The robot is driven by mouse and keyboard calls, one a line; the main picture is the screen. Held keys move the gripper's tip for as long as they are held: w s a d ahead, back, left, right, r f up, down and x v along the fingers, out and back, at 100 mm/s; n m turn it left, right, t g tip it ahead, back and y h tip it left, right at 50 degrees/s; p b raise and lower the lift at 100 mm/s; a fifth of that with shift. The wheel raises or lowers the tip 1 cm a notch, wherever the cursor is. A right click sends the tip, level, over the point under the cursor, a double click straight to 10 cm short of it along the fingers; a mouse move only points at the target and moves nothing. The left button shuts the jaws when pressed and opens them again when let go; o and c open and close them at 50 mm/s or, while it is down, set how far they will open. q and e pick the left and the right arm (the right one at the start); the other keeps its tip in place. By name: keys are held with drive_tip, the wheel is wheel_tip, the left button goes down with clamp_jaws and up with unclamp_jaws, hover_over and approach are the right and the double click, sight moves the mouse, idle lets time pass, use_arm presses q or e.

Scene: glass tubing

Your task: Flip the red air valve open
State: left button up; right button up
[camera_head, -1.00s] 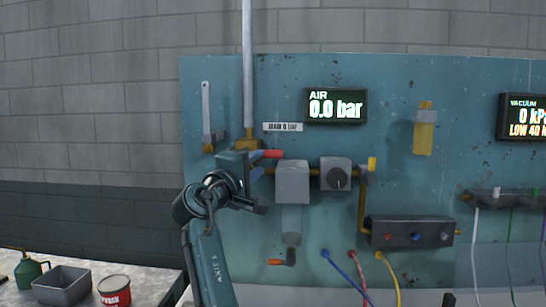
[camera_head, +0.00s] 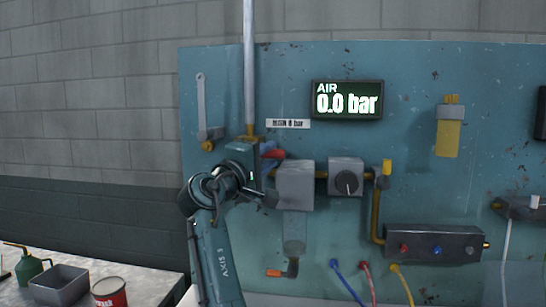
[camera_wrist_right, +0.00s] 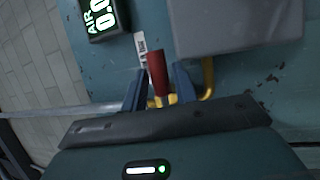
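The red air valve handle (camera_head: 276,154) sticks out to the right from the brass pipe fitting below the vertical steel pipe. It is partly covered by my right gripper (camera_head: 268,156) in the head view. In the right wrist view the red handle (camera_wrist_right: 157,72) lies between the two blue fingers of my right gripper (camera_wrist_right: 159,88). The fingers are apart, with a narrow gap on each side of the handle. The AIR display (camera_head: 347,99) reads 0.0 bar. My left gripper is not in view.
Right of the handle are a grey filter box (camera_head: 295,185) and a regulator with a dark knob (camera_head: 346,181). An orange-tipped drain lever (camera_head: 282,271) hangs below. A dark manifold (camera_head: 433,243) is lower right. A grey wrench-like lever (camera_head: 203,105) is left of the pipe.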

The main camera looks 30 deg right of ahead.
drive_tip(key=shift+d, duration=0.1)
idle(0.3)
clamp_jaws()
